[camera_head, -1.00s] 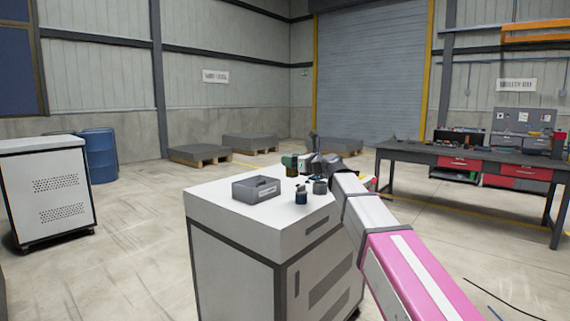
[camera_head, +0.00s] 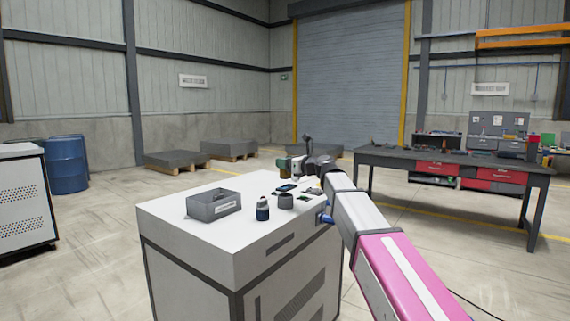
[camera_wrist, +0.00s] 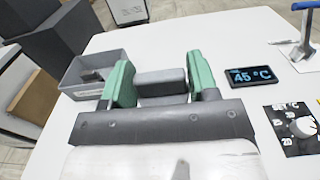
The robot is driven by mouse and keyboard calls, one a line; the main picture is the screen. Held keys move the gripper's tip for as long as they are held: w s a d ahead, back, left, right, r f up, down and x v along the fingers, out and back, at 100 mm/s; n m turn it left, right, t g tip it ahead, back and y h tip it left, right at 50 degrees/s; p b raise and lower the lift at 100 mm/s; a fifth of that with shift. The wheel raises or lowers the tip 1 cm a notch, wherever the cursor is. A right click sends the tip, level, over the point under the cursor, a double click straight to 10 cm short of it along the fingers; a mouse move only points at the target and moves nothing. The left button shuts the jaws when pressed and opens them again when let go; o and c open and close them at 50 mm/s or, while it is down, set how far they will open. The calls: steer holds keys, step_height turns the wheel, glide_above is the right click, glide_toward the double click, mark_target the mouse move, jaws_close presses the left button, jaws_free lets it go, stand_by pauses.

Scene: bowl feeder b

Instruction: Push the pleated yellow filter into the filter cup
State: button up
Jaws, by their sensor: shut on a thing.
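My gripper (camera_head: 288,166) is above the back of the white cabinet top. In the wrist view its green fingers (camera_wrist: 153,82) are shut on a dark grey block-like thing (camera_wrist: 160,80). In the head view a small brownish-yellow bit shows at the fingers; I cannot tell if it is the pleated filter, and no pleats show. A dark grey cup (camera_head: 286,202), perhaps the filter cup, stands on the cabinet top, in front of and below my gripper. Its inside is too small to read.
The cabinet top (camera_head: 170,222) holds a grey open bin (camera_head: 214,205), a dark bottle with a blue band (camera_head: 262,210) and a 45 °C display (camera_wrist: 253,77). A knob panel (camera_wrist: 292,130) and a blue-handled part (camera_wrist: 303,40) lie right in the wrist view. The front left is clear.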

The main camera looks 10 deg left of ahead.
mark_target(285, 176)
steer(key=shift+f, duration=0.15)
steer(key=shift+f, duration=2.75)
steer(key=shift+f, duration=1.4)
stand_by(3.7)
